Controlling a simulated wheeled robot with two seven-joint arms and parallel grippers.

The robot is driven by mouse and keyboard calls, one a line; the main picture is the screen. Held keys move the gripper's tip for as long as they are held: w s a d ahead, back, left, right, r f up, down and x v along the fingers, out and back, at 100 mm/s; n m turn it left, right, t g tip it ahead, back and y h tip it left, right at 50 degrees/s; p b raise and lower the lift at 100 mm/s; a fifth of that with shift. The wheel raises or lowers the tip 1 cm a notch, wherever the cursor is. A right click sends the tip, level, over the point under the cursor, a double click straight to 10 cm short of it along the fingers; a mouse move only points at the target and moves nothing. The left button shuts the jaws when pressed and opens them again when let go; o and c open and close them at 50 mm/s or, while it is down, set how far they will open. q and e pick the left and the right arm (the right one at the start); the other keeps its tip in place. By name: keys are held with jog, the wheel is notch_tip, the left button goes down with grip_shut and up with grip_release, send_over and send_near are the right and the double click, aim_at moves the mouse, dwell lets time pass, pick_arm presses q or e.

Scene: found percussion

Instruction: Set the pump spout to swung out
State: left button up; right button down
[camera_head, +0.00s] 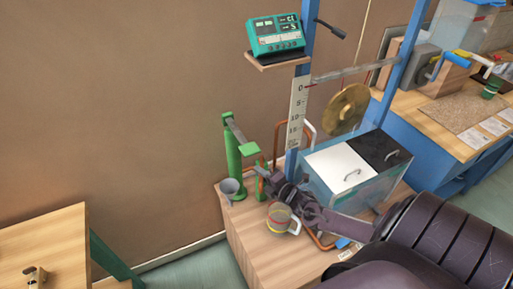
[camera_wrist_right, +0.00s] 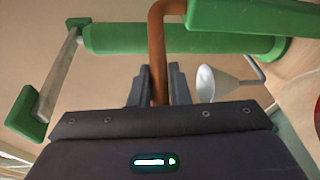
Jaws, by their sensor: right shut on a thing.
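The green hand pump (camera_head: 233,150) stands upright at the left back of the wooden bench, with a grey lever and green grip (camera_head: 249,149) at its top. In the right wrist view the pump body (camera_wrist_right: 180,40) lies across the top. A copper-brown bent pipe, apparently the spout (camera_wrist_right: 157,45), comes from a green part and runs down between my fingers. My right gripper (camera_head: 265,178) is beside the pump, shut on this pipe; it also shows in the right wrist view (camera_wrist_right: 158,88). The pipe's far end is hidden by the gripper. My left gripper is out of view.
A grey funnel (camera_head: 230,186) is left of the gripper, close to the pump. A striped jug (camera_head: 281,217) stands below my right wrist. A glass tank (camera_head: 335,185) with white and black lids, a blue post and a brass gong (camera_head: 347,108) are to the right.

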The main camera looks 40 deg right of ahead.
jog(key=shift+s+d+f+n+y+b, duration=0.15)
jog(key=shift+s+d+n+y+b, duration=0.2)
jog(key=shift+n+y, duration=0.35)
jog(key=shift+d+y, duration=0.1)
jog(key=shift+y, duration=0.2)
jog(key=c, duration=1.4)
grip_release()
jog(key=shift+o, duration=0.2)
